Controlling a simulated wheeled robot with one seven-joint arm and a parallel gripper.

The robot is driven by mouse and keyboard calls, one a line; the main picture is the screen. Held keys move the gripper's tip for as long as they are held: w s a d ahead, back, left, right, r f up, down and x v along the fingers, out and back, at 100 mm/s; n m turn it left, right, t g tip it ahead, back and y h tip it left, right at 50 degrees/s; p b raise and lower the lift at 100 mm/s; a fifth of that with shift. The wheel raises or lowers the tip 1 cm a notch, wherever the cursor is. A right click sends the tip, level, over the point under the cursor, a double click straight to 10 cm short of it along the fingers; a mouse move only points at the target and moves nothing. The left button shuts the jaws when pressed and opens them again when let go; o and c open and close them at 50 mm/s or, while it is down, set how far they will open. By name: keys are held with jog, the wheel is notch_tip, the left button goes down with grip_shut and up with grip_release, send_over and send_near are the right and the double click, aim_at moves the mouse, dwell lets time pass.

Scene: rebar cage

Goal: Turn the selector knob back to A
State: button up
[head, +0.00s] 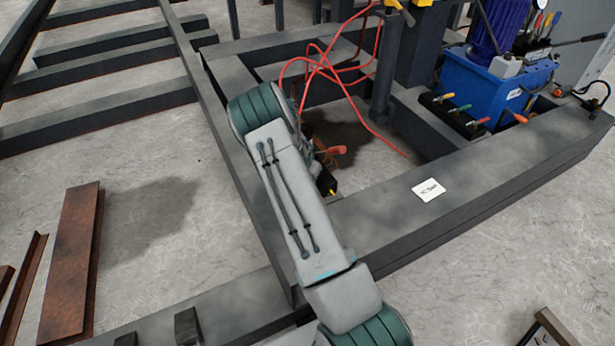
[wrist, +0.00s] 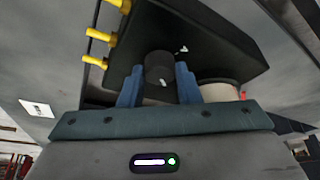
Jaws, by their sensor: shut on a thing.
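The selector knob (wrist: 159,66) is a dark round cylinder on the face of a black box (wrist: 215,45) in the wrist view. A small pale mark shows on the knob, and a white mark shows on the box face just beyond it. My gripper (wrist: 160,82) has its two blue fingers on either side of the knob, shut on it. I cannot read any letter or tell which position the knob points to. In the head view my arm covers the knob and the gripper; only a small dark part with yellow shows beside the arm.
Several yellow fittings (wrist: 103,40) stick out from the box's left side. A pale cylinder (wrist: 220,91) is close to the right finger. In the head view, grey steel beams (head: 440,195) frame the spot, red hoses (head: 325,62) loop above it, and a blue pump unit (head: 480,88) stands right.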

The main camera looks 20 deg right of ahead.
jog(key=n+y, duration=0.1)
jog(key=n, duration=0.1)
jog(key=n+t+b, duration=0.1)
jog(key=n, duration=0.2)
jog(key=shift+s+d+n+y, duration=0.1)
jog(key=shift+d+n+y, duration=0.1)
jog(key=shift+n+y, duration=0.15)
jog(key=n+y, duration=0.1)
jog(key=n, duration=0.1)
jog(key=n+y, duration=0.1)
jog(key=n, duration=0.2)
jog(key=shift+t, duration=0.3)
jog(key=shift+n, duration=0.35)
jog(key=o, duration=1)
jog(key=p+v, duration=0.2)
jog(key=v, duration=0.5)
jog(key=p+v, duration=0.1)
jog(key=v, duration=0.5)
jog(key=shift+s+d+r+p, duration=0.2)
jog(key=shift+r+p, duration=0.1)
jog(key=shift+p, duration=0.1)
jog(key=shift+c, duration=0.2)
